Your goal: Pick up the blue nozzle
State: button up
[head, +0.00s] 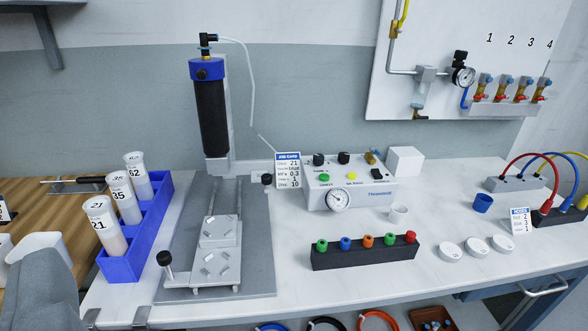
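The blue nozzle (345,244) stands upright in a black rack (366,258) on the white bench. It is second from the left, between a green nozzle (322,245) and an orange nozzle (368,241). Another green nozzle (390,239) and a red nozzle (410,237) stand to the right. Only the tops of the nozzles show; their lower ends are hidden in the rack. The fingers of my gripper are not in view.
A dispenser (340,185) with a gauge stands behind the rack. A fixture plate with a black cylinder (211,118) is to its left. A blue tube rack (128,262) is far left.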

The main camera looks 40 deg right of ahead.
aim_at(344, 241)
jog(key=z, duration=1.35)
